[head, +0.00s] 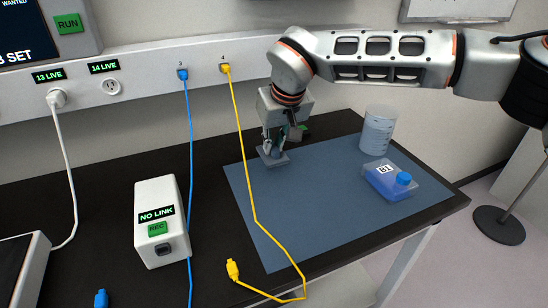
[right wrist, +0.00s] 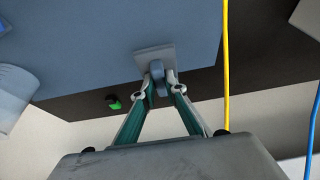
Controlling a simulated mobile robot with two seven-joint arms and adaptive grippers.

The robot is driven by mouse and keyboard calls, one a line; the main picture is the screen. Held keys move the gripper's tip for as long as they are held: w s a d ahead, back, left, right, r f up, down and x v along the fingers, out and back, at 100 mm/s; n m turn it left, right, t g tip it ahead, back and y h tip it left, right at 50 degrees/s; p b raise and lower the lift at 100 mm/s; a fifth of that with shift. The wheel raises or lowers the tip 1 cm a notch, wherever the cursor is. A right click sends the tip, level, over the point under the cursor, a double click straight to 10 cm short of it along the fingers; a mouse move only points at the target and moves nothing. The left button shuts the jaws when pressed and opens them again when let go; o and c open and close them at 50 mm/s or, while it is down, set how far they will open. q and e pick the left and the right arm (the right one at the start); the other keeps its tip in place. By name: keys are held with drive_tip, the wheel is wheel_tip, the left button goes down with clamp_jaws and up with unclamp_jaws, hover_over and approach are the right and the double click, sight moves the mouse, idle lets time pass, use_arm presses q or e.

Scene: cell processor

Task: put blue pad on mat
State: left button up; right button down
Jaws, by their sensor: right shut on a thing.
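A small square grey-blue pad with an upright round knob, seemingly the blue pad (head: 273,158), is at the far left part of the blue mat (head: 330,215). My right gripper (head: 273,146) points down over it and is shut on its knob. The right wrist view shows the fingertips (right wrist: 158,88) on either side of the knob, with the pad's square plate (right wrist: 150,56) beyond them over the mat (right wrist: 100,45). I cannot tell whether the plate touches the mat or hangs just above it. My left gripper is not in view.
A yellow cable (head: 248,185) crosses the mat's left part. A white NO LINK box (head: 160,222) stands left. The mat's middle is clear.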

sight(276, 149)
wheel_tip(276, 149, down, 4)
drive_tip(key=shift+r, duration=0.25)
drive_tip(key=shift+f, duration=0.3)
drive_tip(key=shift+f, duration=0.1)
drive_tip(key=c, duration=2)
unclamp_jaws()
drive_tip(key=shift+c, duration=0.2)
drive_tip(key=shift+s+r, duration=0.1)
drive_tip(key=shift+r, duration=0.35)
drive_tip(key=v, duration=1.1)
drive_tip(key=shift+p, duration=0.3)
